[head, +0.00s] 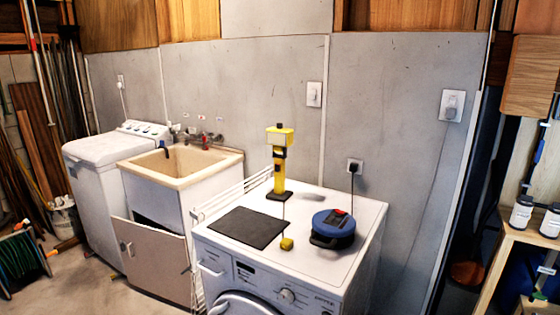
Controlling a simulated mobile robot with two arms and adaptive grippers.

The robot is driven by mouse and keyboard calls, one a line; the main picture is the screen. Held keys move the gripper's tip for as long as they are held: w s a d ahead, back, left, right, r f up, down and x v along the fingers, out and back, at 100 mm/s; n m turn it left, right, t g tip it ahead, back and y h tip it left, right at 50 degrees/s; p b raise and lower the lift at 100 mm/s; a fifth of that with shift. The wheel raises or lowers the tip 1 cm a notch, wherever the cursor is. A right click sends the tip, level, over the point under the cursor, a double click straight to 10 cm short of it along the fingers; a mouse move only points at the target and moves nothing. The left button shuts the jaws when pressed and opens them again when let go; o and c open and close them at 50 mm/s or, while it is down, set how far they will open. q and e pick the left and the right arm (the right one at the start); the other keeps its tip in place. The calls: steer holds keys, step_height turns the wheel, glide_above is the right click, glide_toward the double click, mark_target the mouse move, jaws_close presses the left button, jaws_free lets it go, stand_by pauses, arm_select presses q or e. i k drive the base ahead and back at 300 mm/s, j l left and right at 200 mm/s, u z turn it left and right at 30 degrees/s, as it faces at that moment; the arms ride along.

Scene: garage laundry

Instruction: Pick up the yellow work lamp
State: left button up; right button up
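The yellow work lamp (279,176) stands upright on the far part of the white washing machine's top (368,205), on a dark base. It has a yellow and black body and a yellow head at the top. Neither of my grippers shows in the head view.
On the same top lie a dark flat mat (248,228), a small yellow block (287,244) with a thin line above it, and a blue round device (334,224). A white rack (232,197) stands between the machine and the sink (180,165). A wooden shelf (512,240) is at right.

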mark_target(279, 194)
steer(key=i+j+u, duration=0.55)
steer(key=i+u, duration=0.25)
steer(key=i+j+u, duration=0.15)
steer(key=i+u, duration=0.65)
steer(key=i+j, duration=0.1)
steer(key=i, duration=0.75)
steer(key=i+z, duration=0.25)
steer(key=z, duration=0.2)
steer(key=i+j+z, duration=0.1)
steer(key=z, duration=0.4)
steer(key=i+j+z, duration=0.25)
steer(key=z, duration=0.2)
steer(key=i, duration=0.05)
